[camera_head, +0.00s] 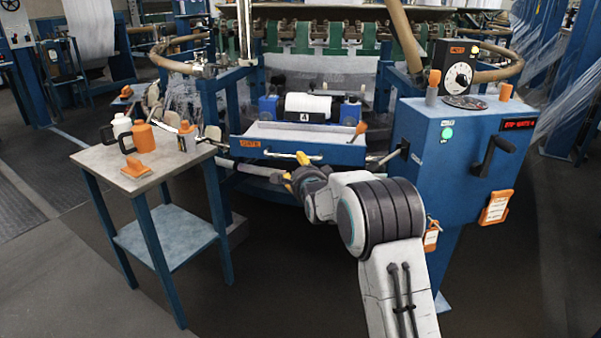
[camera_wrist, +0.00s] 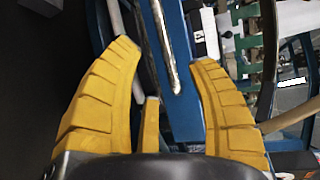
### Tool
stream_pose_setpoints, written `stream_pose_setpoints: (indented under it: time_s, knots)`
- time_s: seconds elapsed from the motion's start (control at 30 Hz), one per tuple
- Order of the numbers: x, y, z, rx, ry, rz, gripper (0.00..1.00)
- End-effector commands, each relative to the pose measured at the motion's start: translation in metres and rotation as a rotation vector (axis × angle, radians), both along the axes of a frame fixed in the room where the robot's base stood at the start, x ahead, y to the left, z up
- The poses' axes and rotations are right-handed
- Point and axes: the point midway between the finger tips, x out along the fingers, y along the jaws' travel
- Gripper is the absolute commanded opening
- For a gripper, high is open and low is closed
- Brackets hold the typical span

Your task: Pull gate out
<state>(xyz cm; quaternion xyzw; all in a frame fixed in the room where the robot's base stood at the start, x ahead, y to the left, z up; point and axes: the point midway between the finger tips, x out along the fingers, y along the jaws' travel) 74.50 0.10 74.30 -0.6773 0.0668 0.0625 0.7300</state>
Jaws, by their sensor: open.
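The gate (camera_head: 330,150) is a blue front panel with an orange label at its left end, on the loom's front. A pale metal bar handle (camera_head: 270,154) runs along its face. My gripper (camera_head: 295,168) is just in front of the gate, close to the handle, with yellow fingers. In the wrist view, my gripper (camera_wrist: 165,56) is open, and the handle (camera_wrist: 162,45) lies between the two fingertips against the blue gate (camera_wrist: 178,95). I see no finger closed on the handle, and I cannot tell the exact gap in depth.
A white roll (camera_head: 307,106) sits on blue holders behind the gate. A blue control cabinet (camera_head: 450,170) with a dial and crank stands close on the right. A side table (camera_head: 150,180) with mugs and bottles stands on the left. The floor in front is clear.

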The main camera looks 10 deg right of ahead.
Motion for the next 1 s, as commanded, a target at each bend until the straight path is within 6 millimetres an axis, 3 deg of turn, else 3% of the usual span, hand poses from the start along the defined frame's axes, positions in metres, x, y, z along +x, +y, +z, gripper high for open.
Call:
stream_pose_setpoints:
  time_s: [0.23, 0.73, 0.87, 1.0]
  knots:
    - [-0.012, 0.000, 0.002, 0.000, 0.000, 0.000, 0.53]
    - [-0.015, 0.000, 0.006, -0.004, 0.002, 0.001, 0.53]
    - [-0.024, 0.000, 0.024, -0.048, 0.029, 0.009, 0.53]
    - [-0.049, 0.000, 0.064, -0.165, 0.106, 0.040, 0.53]
